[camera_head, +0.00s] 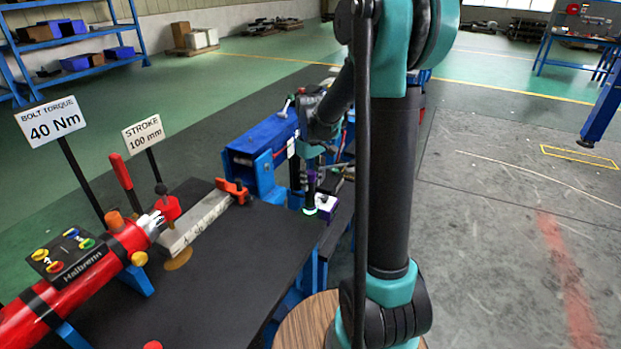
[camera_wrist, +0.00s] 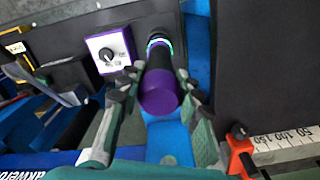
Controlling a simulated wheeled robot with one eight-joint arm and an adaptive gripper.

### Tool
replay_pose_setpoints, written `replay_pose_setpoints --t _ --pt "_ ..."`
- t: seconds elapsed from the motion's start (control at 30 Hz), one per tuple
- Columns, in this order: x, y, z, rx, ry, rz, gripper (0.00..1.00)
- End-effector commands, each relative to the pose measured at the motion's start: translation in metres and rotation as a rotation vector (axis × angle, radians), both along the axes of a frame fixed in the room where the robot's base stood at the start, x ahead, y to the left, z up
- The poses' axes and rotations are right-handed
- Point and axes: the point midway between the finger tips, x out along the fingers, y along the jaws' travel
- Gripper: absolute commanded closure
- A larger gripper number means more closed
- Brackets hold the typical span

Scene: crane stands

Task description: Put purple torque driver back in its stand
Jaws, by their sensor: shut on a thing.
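The purple torque driver (camera_wrist: 159,93) has a purple cap and a dark shaft. In the wrist view it stands between the two fingers of my gripper (camera_wrist: 160,80), which is shut on it. A glowing green-white ring (camera_wrist: 159,44) shows at the driver's far end; it also glows in the head view (camera_head: 310,211). Beside it is a box with a purple edge and a white dial face (camera_wrist: 108,50), perhaps part of the stand. In the head view my gripper (camera_head: 311,168) points down above the ring. I cannot tell whether the driver's end sits inside a stand socket.
A black table (camera_head: 225,285) lies to the left, bearing a red cylinder (camera_head: 85,278) and a metal bar with a scale (camera_head: 200,222). A blue block-like unit (camera_head: 262,140) stands close behind my gripper. Open grey floor (camera_head: 500,240) is at the right.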

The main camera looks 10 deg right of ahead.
Motion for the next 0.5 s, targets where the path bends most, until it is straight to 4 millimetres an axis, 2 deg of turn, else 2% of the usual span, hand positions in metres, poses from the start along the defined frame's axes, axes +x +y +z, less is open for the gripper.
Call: replay_pose_setpoints --t 0.5 --pt "0.000 0.000 -0.016 0.000 0.000 0.000 1.00"
